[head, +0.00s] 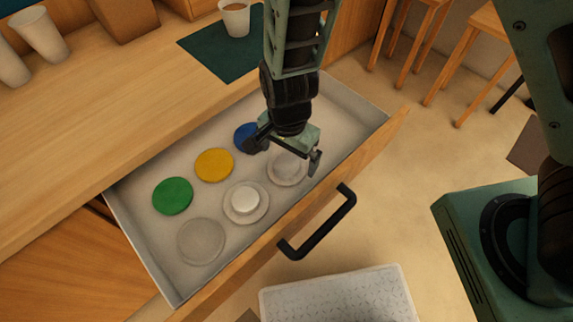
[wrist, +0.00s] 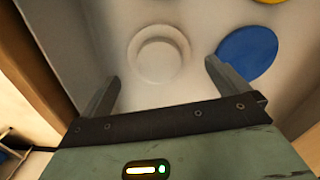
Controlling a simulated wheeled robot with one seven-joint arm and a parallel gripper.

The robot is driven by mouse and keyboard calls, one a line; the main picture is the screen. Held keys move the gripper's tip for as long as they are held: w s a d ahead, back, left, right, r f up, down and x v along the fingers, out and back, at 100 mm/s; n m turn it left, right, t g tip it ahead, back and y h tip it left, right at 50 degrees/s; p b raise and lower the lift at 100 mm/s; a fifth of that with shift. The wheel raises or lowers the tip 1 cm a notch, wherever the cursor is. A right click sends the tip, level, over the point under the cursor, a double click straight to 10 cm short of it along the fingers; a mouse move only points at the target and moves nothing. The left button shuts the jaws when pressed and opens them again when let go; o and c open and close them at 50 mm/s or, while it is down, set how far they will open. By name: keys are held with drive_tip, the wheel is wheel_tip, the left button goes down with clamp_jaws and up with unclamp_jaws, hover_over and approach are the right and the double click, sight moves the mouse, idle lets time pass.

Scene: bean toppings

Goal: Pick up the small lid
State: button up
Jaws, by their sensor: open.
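Two pale white lids with raised round centres lie in the open drawer. I cannot tell by size which is the small lid. In the wrist view, one white lid (wrist: 160,54) lies flat just beyond and between the fingertips of my gripper (wrist: 162,72). My gripper is open and empty, above the drawer floor.
The drawer (head: 365,112) also holds a green disc (head: 173,196), a yellow disc (head: 214,165), a blue disc (head: 247,138) and a clear disc (head: 201,241). Its front wall has a black handle (head: 318,225). A white cup (head: 235,20) stands on the counter's dark mat (head: 208,48).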

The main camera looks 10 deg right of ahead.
sight(288, 163)
drive_tip(key=shift+f, duration=1.55)
drive_tip(key=c, duration=0.9)
drive_tip(key=shift+r, duration=0.1)
drive_tip(key=shift+c, duration=0.2)
